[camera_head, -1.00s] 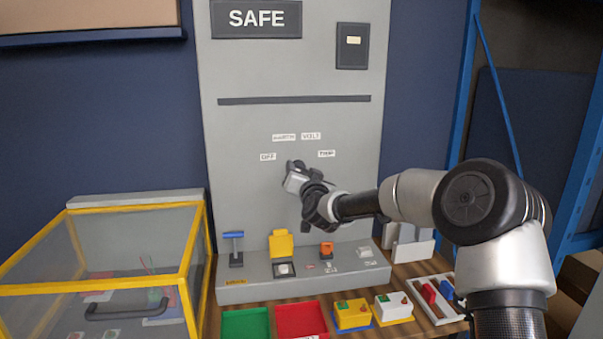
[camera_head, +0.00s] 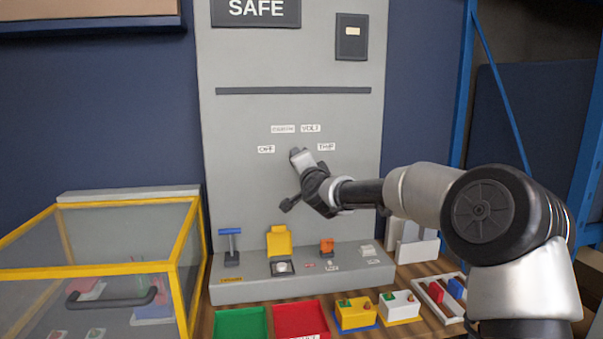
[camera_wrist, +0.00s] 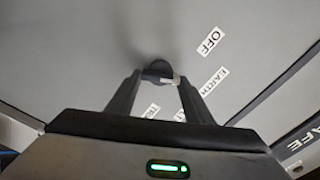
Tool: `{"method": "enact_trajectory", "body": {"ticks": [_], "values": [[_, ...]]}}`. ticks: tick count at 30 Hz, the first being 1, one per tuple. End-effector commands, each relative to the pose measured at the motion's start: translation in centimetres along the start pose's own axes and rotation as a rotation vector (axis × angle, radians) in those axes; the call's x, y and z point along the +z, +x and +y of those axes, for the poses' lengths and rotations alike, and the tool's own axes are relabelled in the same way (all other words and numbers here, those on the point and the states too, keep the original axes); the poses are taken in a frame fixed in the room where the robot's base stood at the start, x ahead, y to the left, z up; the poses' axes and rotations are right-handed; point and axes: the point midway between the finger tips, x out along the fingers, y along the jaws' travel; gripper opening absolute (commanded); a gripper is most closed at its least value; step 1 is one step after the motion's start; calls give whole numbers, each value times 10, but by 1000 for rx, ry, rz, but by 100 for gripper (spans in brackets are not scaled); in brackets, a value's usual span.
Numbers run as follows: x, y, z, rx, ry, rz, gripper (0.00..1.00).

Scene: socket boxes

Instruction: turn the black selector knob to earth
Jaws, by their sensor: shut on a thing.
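The black selector knob (camera_wrist: 158,70) is on the grey panel (camera_wrist: 80,45), between my fingertips in the wrist view. My gripper (camera_wrist: 157,76) is shut on it. A small white mark shows by the right fingertip; I cannot tell exactly where the pointer points. The EARTH label (camera_wrist: 213,81) lies right of the knob in the wrist view, with the OFF label (camera_wrist: 210,41) above it. In the head view, the EARTH label (camera_head: 283,129) is above and left of my gripper (camera_head: 297,154), which mostly hides the knob.
The VOLT label (camera_head: 311,128) and a fourth label (camera_head: 326,147) are around the knob. Below, a ledge (camera_head: 300,286) carries a blue-topped lever (camera_head: 231,245), a yellow cover (camera_head: 279,242) and an orange part (camera_head: 327,246). A yellow-framed clear box (camera_head: 180,255) stands left.

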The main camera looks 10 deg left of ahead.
Motion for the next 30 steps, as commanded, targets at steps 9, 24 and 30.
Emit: {"method": "enact_trajectory", "body": {"ticks": [9, 24, 30], "values": [[0, 0, 1, 0, 81, 0, 24], [0, 0, 0, 0, 87, 0, 60], [0, 0, 0, 0, 86, 0, 66]]}}
